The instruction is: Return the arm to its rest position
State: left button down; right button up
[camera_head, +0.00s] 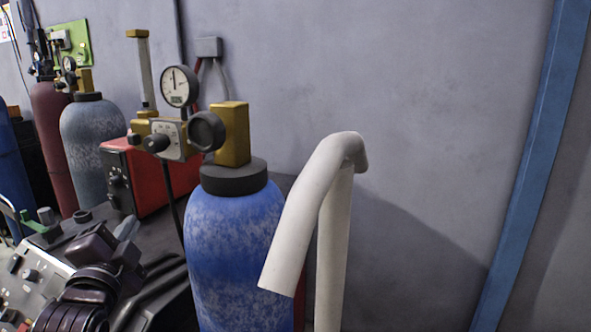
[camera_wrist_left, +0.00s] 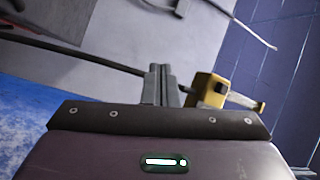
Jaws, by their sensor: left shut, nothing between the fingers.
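My left arm, dark purple, comes in at the lower left of the head view. My right gripper does not show in either view.
A blue gas cylinder (camera_head: 232,245) with a brass valve and gauge (camera_head: 179,86) stands right of the gripper. A white bent pipe (camera_head: 310,200) is beside it. A red box (camera_head: 150,180) and more cylinders (camera_head: 92,135) stand behind. The grey wall (camera_head: 430,100) is bare at right.

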pick_arm(q)
jog(key=s+d+f+n+g+h, duration=0.1)
jog(key=d+f+n+g, duration=0.15)
jog(key=f, duration=0.45)
jog(key=s+d+f+n+g, duration=0.1)
jog(key=s+f+g, duration=0.15)
jog(key=f, duration=0.45)
jog(key=s+d+f+n+g+h, duration=0.1)
jog(key=s+d+f+n+g, duration=0.25)
jog(key=s+f+g, duration=0.45)
jog(key=s+d+f+n+g+h, duration=0.1)
jog(key=s+d+f+n+g, duration=0.25)
jog(key=s+f, duration=0.8)
notch_tip(320, 180, down, 32)
jog(key=s, duration=0.1)
jog(key=s+a+f+g, duration=0.1)
jog(key=s+f, duration=0.7)
jog(key=s, duration=0.1)
jog(key=s+a+f+m+g, duration=0.1)
jog(key=s+a+f, duration=0.1)
jog(key=s+f, duration=0.7)
jog(key=shift+s+a+f+b, duration=0.3)
jog(key=shift+s+b, duration=0.1)
jog(key=shift+s, duration=0.2)
